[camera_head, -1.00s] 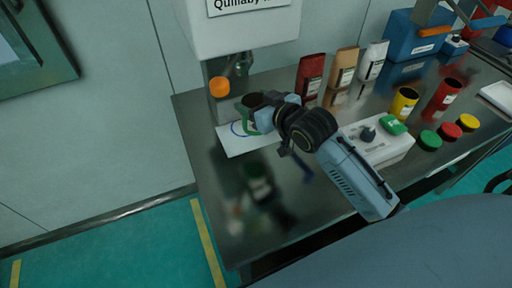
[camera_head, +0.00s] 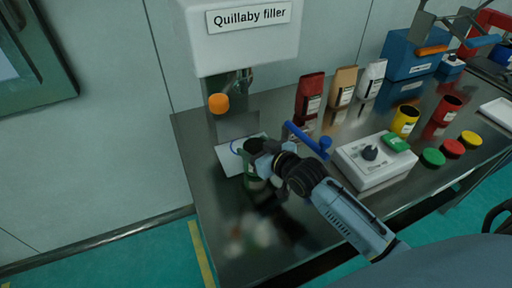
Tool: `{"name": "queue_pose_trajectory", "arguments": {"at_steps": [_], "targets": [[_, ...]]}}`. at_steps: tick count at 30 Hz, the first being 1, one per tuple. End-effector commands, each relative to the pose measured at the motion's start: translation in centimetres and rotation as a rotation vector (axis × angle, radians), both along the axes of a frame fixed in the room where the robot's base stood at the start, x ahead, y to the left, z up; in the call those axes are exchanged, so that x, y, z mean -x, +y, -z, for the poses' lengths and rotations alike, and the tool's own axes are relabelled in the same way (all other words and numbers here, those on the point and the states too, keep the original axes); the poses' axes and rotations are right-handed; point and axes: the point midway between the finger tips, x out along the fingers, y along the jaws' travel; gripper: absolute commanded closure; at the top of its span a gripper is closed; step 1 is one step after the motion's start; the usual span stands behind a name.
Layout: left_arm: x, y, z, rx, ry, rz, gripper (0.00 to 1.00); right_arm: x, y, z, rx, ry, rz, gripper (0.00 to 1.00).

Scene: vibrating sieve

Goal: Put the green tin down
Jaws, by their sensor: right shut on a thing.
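The green tin (camera_head: 250,170) is in front of the filler, with its dark open top facing up. My right gripper (camera_head: 260,158) is shut on it from the right side and hides part of it. The tin is low, by the front right edge of a white sheet (camera_head: 228,162) with a blue ring mark. I cannot tell whether its base touches the table. My left gripper is not in view.
The Quillaby filler (camera_head: 240,55) stands behind, with an orange knob (camera_head: 218,103). A white control box (camera_head: 375,165) is to the right; pouches, tins and coloured lids lie beyond. The steel table (camera_head: 215,215) is clear at front left. A blue bar (camera_head: 305,139) shows beside my gripper.

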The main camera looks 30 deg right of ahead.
Motion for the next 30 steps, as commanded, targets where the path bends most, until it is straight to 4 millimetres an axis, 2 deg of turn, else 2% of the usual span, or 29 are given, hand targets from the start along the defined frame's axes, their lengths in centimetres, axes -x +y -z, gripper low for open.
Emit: {"name": "queue_pose_trajectory", "arguments": {"at_steps": [4,5,9,20,26,30], "targets": [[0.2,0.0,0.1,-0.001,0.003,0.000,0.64,0.0,0.0,0.3,0.000,0.000,0.000,0.60],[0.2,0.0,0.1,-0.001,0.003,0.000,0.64,0.0,0.0,0.3,0.000,0.000,0.000,0.34],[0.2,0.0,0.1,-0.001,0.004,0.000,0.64,0.0,0.0,0.3,0.000,0.000,0.000,0.16],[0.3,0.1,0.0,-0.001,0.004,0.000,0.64,0.0,0.0,-0.1,0.000,-0.001,0.000,0.15],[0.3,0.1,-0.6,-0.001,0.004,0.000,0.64,2.6,-0.5,-0.8,0.000,0.003,-0.001,0.15],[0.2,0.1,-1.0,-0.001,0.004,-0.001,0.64,5.4,-1.0,-1.7,0.001,0.004,-0.001,0.15]]}}
